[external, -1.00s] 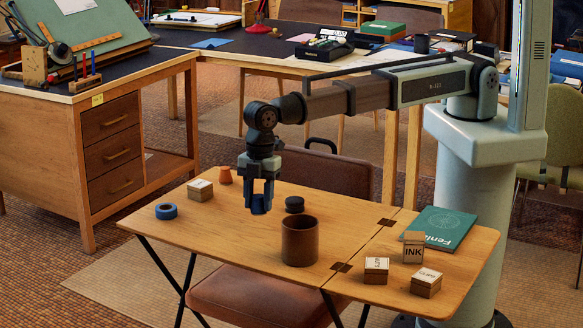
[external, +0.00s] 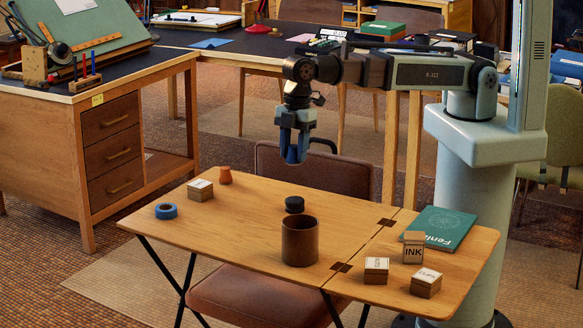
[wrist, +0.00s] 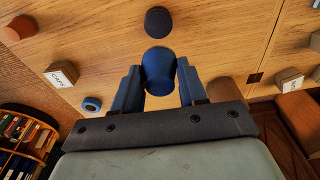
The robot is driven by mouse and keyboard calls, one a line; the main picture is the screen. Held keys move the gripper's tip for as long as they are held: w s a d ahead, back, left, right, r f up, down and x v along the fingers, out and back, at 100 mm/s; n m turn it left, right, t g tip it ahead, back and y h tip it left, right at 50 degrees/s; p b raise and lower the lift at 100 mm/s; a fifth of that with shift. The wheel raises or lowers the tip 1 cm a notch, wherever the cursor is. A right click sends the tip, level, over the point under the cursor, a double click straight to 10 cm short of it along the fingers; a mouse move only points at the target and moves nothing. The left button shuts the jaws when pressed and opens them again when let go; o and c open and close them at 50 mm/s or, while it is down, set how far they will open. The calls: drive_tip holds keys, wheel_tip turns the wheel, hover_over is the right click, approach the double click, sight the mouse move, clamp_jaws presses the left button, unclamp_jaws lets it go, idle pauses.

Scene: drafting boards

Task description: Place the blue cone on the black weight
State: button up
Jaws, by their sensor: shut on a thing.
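The blue cone (wrist: 158,70) is held between the two fingers of my gripper (external: 292,158), seen clearly in the wrist view. In the external view the cone (external: 292,154) is mostly hidden by the fingers. My gripper is shut on it and hangs well above the table. The black weight (external: 294,204) sits on the table below the gripper, behind the brown cup. In the wrist view the black weight (wrist: 158,20) shows just beyond the cone, apart from it.
A brown cup (external: 300,242) stands close in front of the weight. A blue tape ring (external: 166,211), a small labelled box (external: 200,190) and an orange cone-like piece (external: 225,176) are at the left. Labelled boxes (external: 376,270) and a green book (external: 437,228) are at the right.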

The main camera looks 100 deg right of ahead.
sight(294, 200)
drive_tip(key=shift+s+d+f, duration=0.15)
drive_tip(key=shift+s+f, duration=0.05)
drive_tip(key=shift+s, duration=0.05)
drive_tip(key=shift+f, duration=4.75)
drive_tip(key=shift+f, duration=0.15)
drive_tip(key=o, duration=1)
drive_tip(key=shift+o, duration=0.2)
drive_tip(key=shift+s+d+r, duration=0.15)
drive_tip(key=shift+r, duration=1.9)
drive_tip(key=shift+s+d+r, duration=0.15)
drive_tip(key=shift+r, duration=1.9)
drive_tip(key=shift+s+d+r, duration=0.15)
drive_tip(key=shift+r, duration=1.9)
